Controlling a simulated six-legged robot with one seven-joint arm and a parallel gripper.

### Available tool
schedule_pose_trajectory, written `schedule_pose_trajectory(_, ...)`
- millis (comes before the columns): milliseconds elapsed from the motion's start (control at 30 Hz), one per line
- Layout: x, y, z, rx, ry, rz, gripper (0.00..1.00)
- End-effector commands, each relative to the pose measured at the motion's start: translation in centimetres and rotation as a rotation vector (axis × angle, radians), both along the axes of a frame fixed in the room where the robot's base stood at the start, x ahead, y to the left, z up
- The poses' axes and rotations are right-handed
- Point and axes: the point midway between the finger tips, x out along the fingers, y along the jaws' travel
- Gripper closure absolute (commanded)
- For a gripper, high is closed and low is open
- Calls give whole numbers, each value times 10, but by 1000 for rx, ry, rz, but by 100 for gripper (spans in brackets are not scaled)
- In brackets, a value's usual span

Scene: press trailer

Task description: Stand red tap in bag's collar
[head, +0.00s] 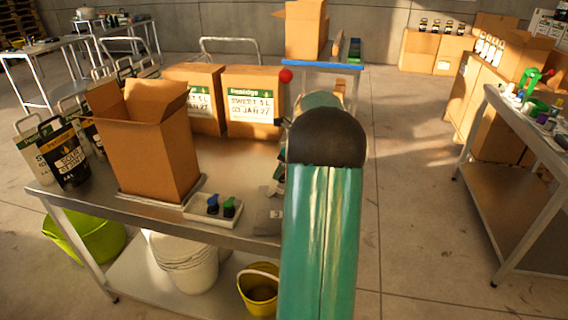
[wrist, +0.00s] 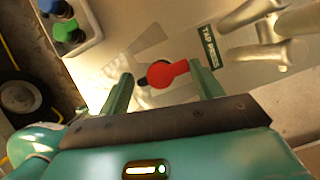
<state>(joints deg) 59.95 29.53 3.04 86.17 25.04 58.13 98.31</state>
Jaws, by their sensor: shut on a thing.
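The red tap (wrist: 168,73) sits between the two green fingers of my gripper (wrist: 161,82) in the wrist view, and my gripper is shut on it. It has a round red end on the left, with a dark part beside it. My gripper is over the metal table top, beside a green label (wrist: 207,45) reading "TAP PRESS". In the head view my own arm hides the tap and most of my gripper. I cannot make out the bag's collar in either view.
A white tray (head: 196,212) with a blue and a green tap stands on the metal table (head: 110,214). An open carton (head: 150,150), labelled cartons (head: 252,102) and dark pouches (head: 66,160) stand there too. A red ball (head: 286,75) and metal press parts (wrist: 285,25) are near my arm.

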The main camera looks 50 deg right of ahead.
Motion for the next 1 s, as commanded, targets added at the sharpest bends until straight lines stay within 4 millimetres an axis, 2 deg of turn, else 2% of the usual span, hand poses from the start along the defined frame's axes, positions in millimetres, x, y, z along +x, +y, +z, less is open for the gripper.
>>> schedule_pose_trajectory(600, 0, 0, -22, 0, 0, -1, 56)
schedule_pose_trajectory(1000, 0, 0, -25, 0, 0, 0, 56)
